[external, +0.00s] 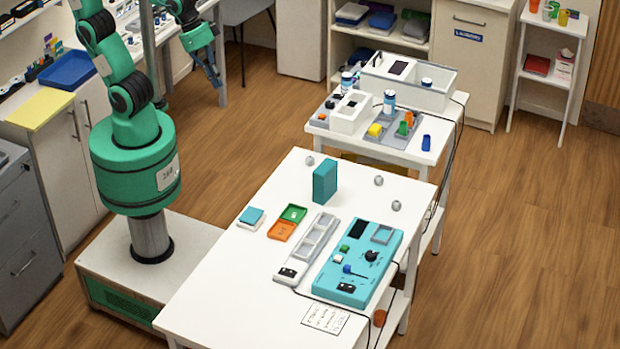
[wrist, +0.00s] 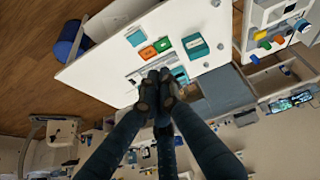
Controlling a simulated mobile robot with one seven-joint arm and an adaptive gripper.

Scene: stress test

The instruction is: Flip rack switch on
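A long grey rack (external: 307,248) with open compartments lies on the white near table. A small black switch block (external: 288,272) sits at its front end; its position is too small to read. Beside it lies a teal panel (external: 385,262) with a black knob (external: 371,255), a blue lever (external: 352,270) and a black switch block (external: 346,288). My gripper (external: 212,82) hangs in the air at the upper left, well away from the rack. In the wrist view, my gripper's dark fingers (wrist: 158,74) come together, with nothing seen between them. They partly hide the rack (wrist: 140,76).
A second table (external: 350,143) behind holds bottles and bins. The table's front left is clear.

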